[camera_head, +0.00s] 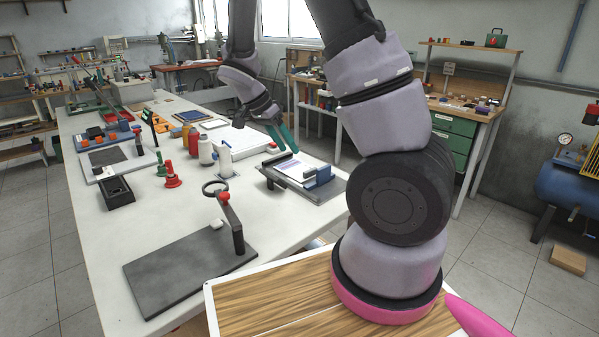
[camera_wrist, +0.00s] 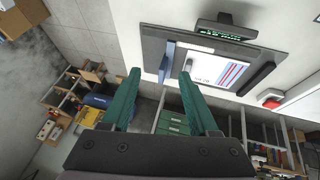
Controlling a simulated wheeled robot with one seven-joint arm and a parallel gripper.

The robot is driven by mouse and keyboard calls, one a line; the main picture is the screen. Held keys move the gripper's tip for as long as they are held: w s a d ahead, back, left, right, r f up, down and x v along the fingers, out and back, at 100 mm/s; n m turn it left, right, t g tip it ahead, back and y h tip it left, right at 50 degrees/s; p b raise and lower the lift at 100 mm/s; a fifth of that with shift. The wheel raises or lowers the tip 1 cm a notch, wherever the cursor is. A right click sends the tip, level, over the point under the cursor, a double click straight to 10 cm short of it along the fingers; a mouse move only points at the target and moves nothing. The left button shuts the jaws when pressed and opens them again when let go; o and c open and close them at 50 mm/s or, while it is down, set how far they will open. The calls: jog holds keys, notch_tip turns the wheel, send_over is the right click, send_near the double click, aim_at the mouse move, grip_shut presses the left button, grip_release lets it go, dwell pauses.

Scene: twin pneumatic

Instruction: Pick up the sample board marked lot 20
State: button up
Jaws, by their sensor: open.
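A white sample board (camera_wrist: 212,70) with red and blue stripes and small print lies on a dark grey fixture plate (camera_wrist: 153,45) in the wrist view; I cannot read its lot number surely. In the head view the white board (camera_head: 298,170) lies on the plate (camera_head: 326,191) near the table's right edge. My gripper (camera_head: 287,145) has green fingers, is open and empty, and hangs above the far side of the fixture. In the wrist view my gripper (camera_wrist: 160,74) shows its fingertips spread, the right one close to the board's edge in the picture.
A dark plate with a post (camera_head: 180,268) lies nearer.

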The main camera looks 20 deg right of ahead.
aim_at(307, 171)
jog(key=w+f+h, duration=0.1)
jog(key=f+h, duration=0.1)
jog(key=w+f+m+t+h, duration=0.1)
jog(key=w+f+h, duration=0.1)
jog(key=f, duration=0.1)
jog(key=w+f+m+t+h, duration=0.1)
jog(key=w+f+h, duration=0.1)
jog(key=f, duration=0.1)
jog(key=shift+w+a, duration=0.1)
jog(key=shift+w, duration=0.15)
jog(key=shift+w+f+t+h, duration=0.3)
jog(key=shift+w+f+h, duration=0.1)
jog(key=shift+w, duration=0.1)
jog(key=x, duration=0.5)
jog(key=shift+f+x, duration=0.15)
jog(key=shift+x, duration=1.25)
jog(key=shift+f+x, duration=0.15)
jog(key=shift+x, duration=1.3)
jog(key=shift+s+a+r, duration=0.1)
jog(key=shift+s+a, duration=0.05)
grip_shut()
